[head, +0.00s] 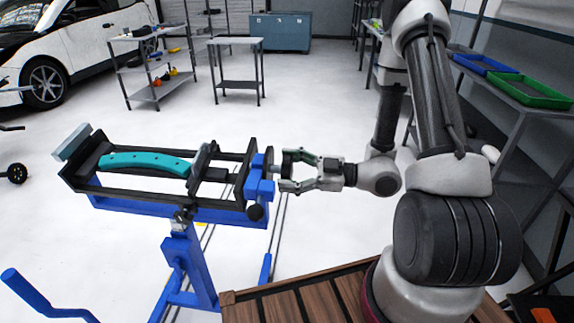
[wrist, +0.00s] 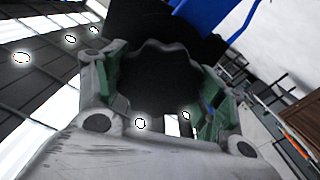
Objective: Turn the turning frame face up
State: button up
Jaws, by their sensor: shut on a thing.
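The turning frame (head: 150,196) is a long black frame on a blue stand (head: 188,262), left of centre in the head view. A curved teal piece (head: 145,161) lies along it, its broad side showing upward, and the frame looks roughly level. My gripper (head: 284,171) is at the frame's right end, beside the blue end block (head: 259,185). In the wrist view its green-padded fingers are closed around a black scalloped knob (wrist: 160,75). The fingers hide part of the knob's rim, and in the head view the knob is hard to make out.
A brown slatted surface (head: 300,300) lies below my arm. A shelf with blue and green trays (head: 530,90) stands at the right. A small grey table (head: 236,85), a loaded cart (head: 150,85) and a white car are behind. White floor between them is clear.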

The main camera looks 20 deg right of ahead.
jog(key=shift+m, duration=1.1)
jog(key=o, duration=1.4)
jog(key=shift+o, duration=0.2)
jog(key=v, duration=1.2)
jog(key=shift+s+d+f, duration=0.1)
